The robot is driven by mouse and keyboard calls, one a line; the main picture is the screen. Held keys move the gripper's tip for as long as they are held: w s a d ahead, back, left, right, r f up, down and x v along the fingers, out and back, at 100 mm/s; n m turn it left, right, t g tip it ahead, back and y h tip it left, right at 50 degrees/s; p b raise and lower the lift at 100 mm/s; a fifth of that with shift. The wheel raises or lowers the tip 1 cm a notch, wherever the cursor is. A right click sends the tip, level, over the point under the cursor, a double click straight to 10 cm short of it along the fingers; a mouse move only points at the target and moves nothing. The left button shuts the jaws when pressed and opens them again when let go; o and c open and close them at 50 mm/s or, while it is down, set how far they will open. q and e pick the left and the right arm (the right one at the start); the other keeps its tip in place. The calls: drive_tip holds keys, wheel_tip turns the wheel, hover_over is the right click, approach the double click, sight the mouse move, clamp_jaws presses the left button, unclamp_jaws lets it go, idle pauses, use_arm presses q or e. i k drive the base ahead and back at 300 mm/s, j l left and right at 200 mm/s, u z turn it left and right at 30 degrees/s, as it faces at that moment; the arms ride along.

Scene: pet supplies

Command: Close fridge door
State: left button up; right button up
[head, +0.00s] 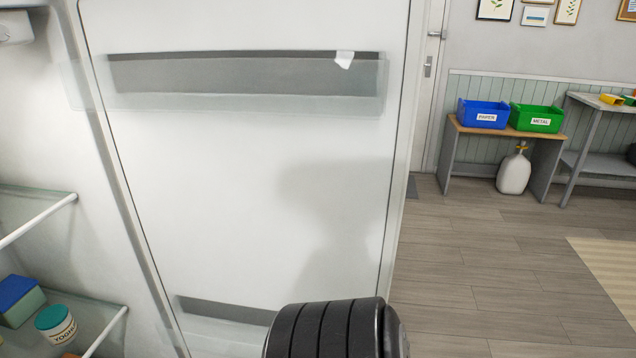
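The fridge door (240,200) stands open and fills the middle of the head view, its white inner face towards me. An upper door shelf (245,92) and a lower one (225,312) are on it, and a small white piece (344,60) is at the upper shelf's right end. The fridge interior (40,130) shows at the left. A black ribbed part of my own arm rises at the bottom edge in front of the door's lower right part; I cannot tell if it touches the door. Neither gripper is in view.
Inside the fridge are glass shelves (97,312), a yoghurt tub (55,324) and a blue-topped box (18,300). Right of the door is open wood floor (480,260). Farther back, a bench (545,160) holds a blue bin (483,114) and a green bin (537,119).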

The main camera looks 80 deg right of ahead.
sight(260, 151)
drive_tip(key=k+l, duration=0.2)
drive_tip(key=k, duration=0.15)
drive_tip(key=k+l+u, duration=0.15)
drive_tip(key=k+l, duration=0.25)
drive_tip(key=k, duration=0.35)
drive_tip(key=k+l, duration=0.1)
drive_tip(key=l, duration=0.3)
drive_tip(key=k+l+u, duration=0.1)
drive_tip(key=l, duration=0.3)
drive_tip(key=k+l, duration=0.15)
drive_tip(key=l, duration=0.25)
drive_tip(key=k+l+u, duration=0.1)
drive_tip(key=l, duration=0.25)
drive_tip(key=k+l, duration=0.15)
drive_tip(key=l, duration=0.25)
drive_tip(key=i+u, duration=0.05)
